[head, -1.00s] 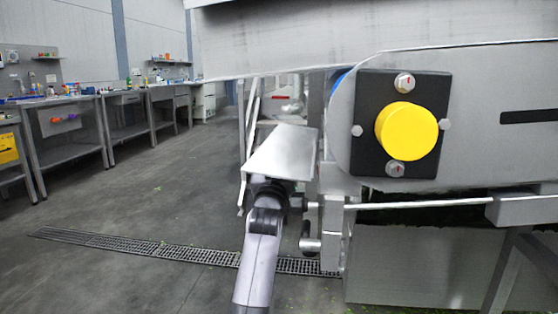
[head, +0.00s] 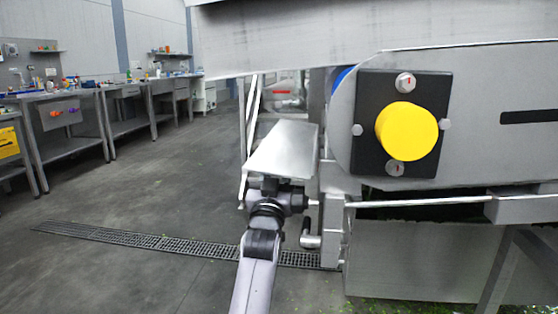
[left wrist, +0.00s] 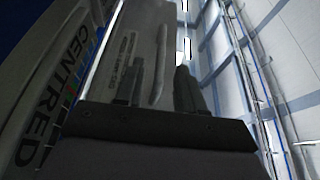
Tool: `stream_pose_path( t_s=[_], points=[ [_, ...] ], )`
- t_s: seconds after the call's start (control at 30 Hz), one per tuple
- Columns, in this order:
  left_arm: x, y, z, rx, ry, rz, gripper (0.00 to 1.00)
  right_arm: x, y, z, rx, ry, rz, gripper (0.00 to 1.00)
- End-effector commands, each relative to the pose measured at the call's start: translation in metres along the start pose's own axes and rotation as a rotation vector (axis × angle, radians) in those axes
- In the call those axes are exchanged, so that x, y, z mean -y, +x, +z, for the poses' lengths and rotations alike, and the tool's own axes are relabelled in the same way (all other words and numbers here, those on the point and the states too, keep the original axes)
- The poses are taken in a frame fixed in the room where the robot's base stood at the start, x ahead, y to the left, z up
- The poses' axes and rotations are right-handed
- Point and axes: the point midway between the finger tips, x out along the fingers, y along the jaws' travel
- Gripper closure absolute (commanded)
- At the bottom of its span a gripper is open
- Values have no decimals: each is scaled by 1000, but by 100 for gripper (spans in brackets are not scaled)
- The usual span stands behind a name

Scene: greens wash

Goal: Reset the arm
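My left arm rises from the bottom middle of the head view. Its gripper (head: 276,186) is at the near end of a flat metal tray or chute (head: 285,148), left of the machine's frame. I cannot tell whether it touches. In the left wrist view the two dark fingers (left wrist: 158,78) stand apart with nothing seen held between them. Behind them is a grey metal panel with a bar-like handle (left wrist: 160,60). My right gripper is in neither view.
A large steel machine (head: 480,140) with a yellow round knob (head: 405,131) on a black plate fills the right, close by. Workbenches (head: 60,120) line the left wall. A drain grating (head: 150,240) crosses the open floor. The left wrist view shows a side panel lettered "CENTRED" (left wrist: 50,90).

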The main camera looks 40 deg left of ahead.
Motion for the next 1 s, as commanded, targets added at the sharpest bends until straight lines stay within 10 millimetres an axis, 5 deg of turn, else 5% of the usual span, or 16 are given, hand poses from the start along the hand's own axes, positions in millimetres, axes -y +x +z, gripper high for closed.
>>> stream_pose_path(
  t_s=[0.23,1.0],
  points=[
    [0,-16,0,1,0,0,62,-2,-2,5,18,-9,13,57],
    [0,-16,0,1,0,0,62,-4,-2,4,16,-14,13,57]
  ],
)
